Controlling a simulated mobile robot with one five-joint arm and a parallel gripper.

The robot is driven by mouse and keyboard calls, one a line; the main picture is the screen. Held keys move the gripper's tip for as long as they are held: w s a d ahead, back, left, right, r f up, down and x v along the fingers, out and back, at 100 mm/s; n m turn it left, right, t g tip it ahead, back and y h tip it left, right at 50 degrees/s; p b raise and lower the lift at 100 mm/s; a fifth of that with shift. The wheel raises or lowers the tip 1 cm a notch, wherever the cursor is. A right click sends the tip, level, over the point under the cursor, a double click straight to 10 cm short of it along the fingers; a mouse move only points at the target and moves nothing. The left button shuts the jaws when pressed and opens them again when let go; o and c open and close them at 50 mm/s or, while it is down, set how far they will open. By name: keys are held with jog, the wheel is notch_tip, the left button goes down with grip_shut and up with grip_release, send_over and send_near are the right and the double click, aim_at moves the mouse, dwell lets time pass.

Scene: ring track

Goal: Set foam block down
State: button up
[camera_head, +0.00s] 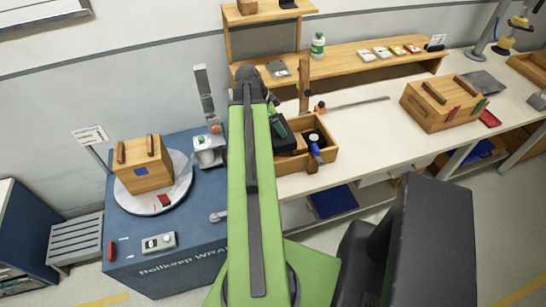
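My green arm reaches up the middle of the picture and hides part of the bench behind it. A dark part, which seems to be my gripper (288,137), shows just right of the arm, at the left side of an open wooden tray (328,126). I cannot make out its fingertips or whether it holds anything. I cannot pick out a foam block for certain; it may be hidden behind the arm or gripper. The tray holds a dark round item and a blue-and-white item.
A wooden box (146,178) stands on a white turntable (180,190) on the blue cabinet (185,240) at left. Another wooden box (428,116) stands on the bench at right. A raised shelf (350,68) runs behind. Bare bench (375,130) lies between tray and right box.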

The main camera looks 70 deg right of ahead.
aim_at(276, 135)
jog(key=shift+w+f, duration=0.4)
jog(key=shift+w, duration=0.05)
jog(key=f+b, duration=0.6)
jog(key=shift+s+f+b, duration=0.25)
jog(key=shift+f+b, duration=0.05)
jog(key=shift+b, duration=0.05)
jog(key=shift+r, duration=0.1)
notch_tip(276, 135, down, 4)
jog(key=b, duration=0.4)
jog(key=o, duration=1.9)
jog(key=shift+r, duration=0.1)
jog(key=shift+r, duration=0.1)
